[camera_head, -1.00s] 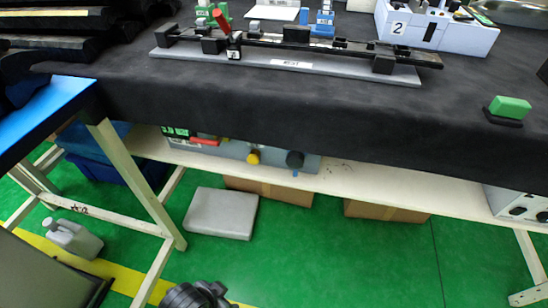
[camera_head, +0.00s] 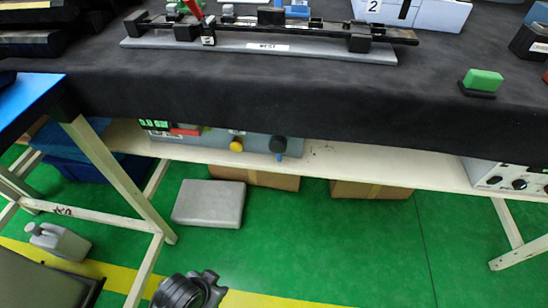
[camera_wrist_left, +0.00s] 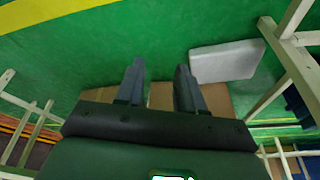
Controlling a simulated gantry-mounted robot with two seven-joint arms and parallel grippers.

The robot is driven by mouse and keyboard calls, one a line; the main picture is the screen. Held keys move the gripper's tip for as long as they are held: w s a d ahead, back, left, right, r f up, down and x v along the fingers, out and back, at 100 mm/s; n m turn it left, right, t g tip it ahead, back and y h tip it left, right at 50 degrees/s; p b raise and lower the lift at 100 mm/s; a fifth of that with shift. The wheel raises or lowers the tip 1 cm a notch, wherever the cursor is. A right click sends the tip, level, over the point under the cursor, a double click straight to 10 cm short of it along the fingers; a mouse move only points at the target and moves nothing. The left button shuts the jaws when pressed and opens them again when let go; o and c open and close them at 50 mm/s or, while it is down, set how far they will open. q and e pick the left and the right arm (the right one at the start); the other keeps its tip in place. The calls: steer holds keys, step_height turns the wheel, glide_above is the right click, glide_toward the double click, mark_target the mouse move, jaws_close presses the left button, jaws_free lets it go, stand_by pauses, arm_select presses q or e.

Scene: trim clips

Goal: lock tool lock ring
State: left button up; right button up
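A black bar fixture (camera_head: 330,28) lies on a grey base plate (camera_head: 222,47) at the back of the black-covered table. A red-handled piece (camera_head: 193,10) with a small numbered tag (camera_head: 208,41) leans at its left part. I cannot make out which part is a lock ring. The left gripper (camera_wrist_left: 159,72) shows in the left wrist view with its two dark fingers apart and nothing between them. It hangs over the floor, away from the table top. My right gripper is not in view.
A green block (camera_head: 483,79) on a black base sits near the table's right front. A white box (camera_head: 425,15) marked 2 stands at the back. A lower shelf (camera_head: 330,160) holds equipment. A grey slab (camera_head: 209,204) lies on the floor. The table's front strip is clear.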

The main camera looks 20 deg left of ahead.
arm_select(q)
steer(key=shift+w+r+n+t, duration=0.15)
steer(key=shift+w+n+t, duration=0.15)
steer(key=shift+w+n, duration=0.1)
steer(key=shift+c, duration=1.1)
steer(key=w+n, duration=0.1)
steer(key=w+t, duration=0.1)
steer(key=w+n+t, duration=0.1)
steer(key=shift+w+d+r+n, duration=0.1)
steer(key=shift+d+r+n, duration=0.2)
steer(key=shift+d+r, duration=0.1)
jaws_close()
steer(key=w+d+r+n+t+h+p, duration=0.25)
steer(key=w+n+t+p, duration=0.25)
steer(key=w+n+t, duration=0.3)
steer(key=w+a+r+n+t+h+p, duration=0.1)
steer(key=w+a+r+n+p, duration=0.1)
steer(key=r+p, duration=0.6)
steer(key=w+a+r+n+t+h+p, duration=0.1)
steer(key=r+p, duration=0.6)
steer(key=p, duration=0.7)
steer(key=shift+w+a+r+n+t+h, duration=0.4)
steer(key=shift+a+n+h, duration=0.3)
steer(key=shift+a, duration=0.25)
